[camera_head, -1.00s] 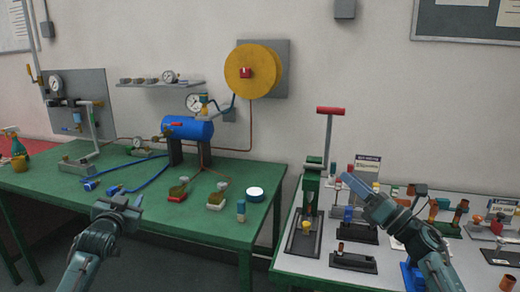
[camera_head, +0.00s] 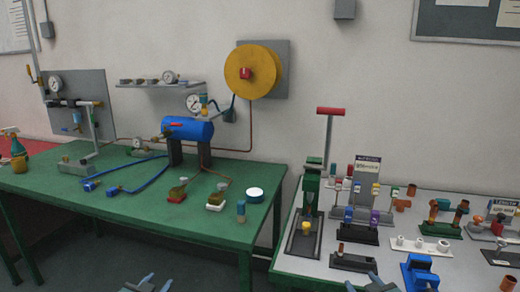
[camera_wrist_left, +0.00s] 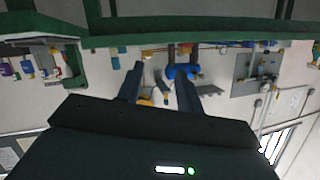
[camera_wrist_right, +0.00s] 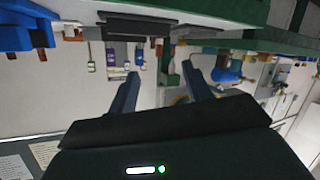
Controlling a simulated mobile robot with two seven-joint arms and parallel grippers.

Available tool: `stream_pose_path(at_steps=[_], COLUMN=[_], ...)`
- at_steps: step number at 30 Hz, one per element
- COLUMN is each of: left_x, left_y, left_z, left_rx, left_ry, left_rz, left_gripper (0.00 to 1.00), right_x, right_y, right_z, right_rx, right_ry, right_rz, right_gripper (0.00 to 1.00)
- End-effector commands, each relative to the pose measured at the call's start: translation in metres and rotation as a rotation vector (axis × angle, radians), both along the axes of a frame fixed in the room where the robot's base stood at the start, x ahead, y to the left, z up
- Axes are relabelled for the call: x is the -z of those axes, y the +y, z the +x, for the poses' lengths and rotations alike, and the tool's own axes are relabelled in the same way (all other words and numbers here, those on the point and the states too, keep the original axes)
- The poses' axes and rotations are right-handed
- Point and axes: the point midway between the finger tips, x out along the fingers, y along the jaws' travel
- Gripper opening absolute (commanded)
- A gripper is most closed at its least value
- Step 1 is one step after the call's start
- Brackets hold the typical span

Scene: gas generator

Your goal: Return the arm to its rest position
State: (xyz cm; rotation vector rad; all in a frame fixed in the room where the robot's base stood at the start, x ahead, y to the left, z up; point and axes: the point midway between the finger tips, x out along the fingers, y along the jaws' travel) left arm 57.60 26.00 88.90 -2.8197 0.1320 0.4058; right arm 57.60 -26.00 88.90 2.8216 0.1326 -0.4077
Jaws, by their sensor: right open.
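My left gripper (camera_head: 148,284) shows only its tips at the bottom edge of the head view, in front of the green table. In the left wrist view its two fingers (camera_wrist_left: 160,92) stand apart with nothing between them. My right gripper (camera_head: 372,284) shows at the bottom edge of the head view, near the front edge of the white table. In the right wrist view its fingers (camera_wrist_right: 162,88) are apart and empty. Most of both arms is out of the head view.
The green table (camera_head: 130,208) holds a blue tank (camera_head: 188,128), blue hoses and small bottles. The white table (camera_head: 310,262) holds a press with a red handle (camera_head: 330,111), a blue fixture (camera_head: 420,273) and several fittings. A gap separates the tables.

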Motion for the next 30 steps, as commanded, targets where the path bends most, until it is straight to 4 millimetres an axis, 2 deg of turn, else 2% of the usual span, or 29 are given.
stream_pose_path(at_steps=[1, 3, 5, 6, 9, 13, 15, 18, 30], left_x=[0.025, 0.051, 0.069, 0.078, 0.092, 0.097, 0.097, 0.097, 0.097], left_y=[-0.017, -0.038, -0.056, -0.067, -0.089, -0.107, -0.113, -0.116, -0.117], left_z=[-0.031, -0.073, -0.112, -0.137, -0.193, -0.244, -0.260, -0.271, -0.273], left_rx=[0.022, 0.051, 0.071, 0.082, 0.100, 0.108, 0.109, 0.109, 0.109], left_ry=[0.047, 0.103, 0.151, 0.182, 0.252, 0.315, 0.335, 0.350, 0.353], left_rz=[-0.022, -0.053, -0.085, -0.106, -0.158, -0.210, -0.227, -0.240, -0.242], left_gripper=[0.36, 0.36, 0.36, 0.36, 0.36, 0.36, 0.36, 0.36, 0.36], right_x=[0.025, 0.051, 0.069, 0.078, 0.092, 0.097, 0.097, 0.097, 0.097], right_y=[0.017, 0.038, 0.056, 0.067, 0.089, 0.107, 0.112, 0.116, 0.117], right_z=[-0.031, -0.073, -0.112, -0.137, -0.193, -0.243, -0.260, -0.271, -0.273], right_rx=[-0.022, -0.051, -0.071, -0.083, -0.100, -0.108, -0.109, -0.109, -0.110], right_ry=[0.047, 0.102, 0.151, 0.181, 0.251, 0.313, 0.335, 0.348, 0.351], right_rz=[0.021, 0.052, 0.084, 0.106, 0.157, 0.208, 0.226, 0.238, 0.239], right_gripper=[0.49, 0.49, 0.49, 0.49, 0.49, 0.49, 0.49, 0.49, 0.49])
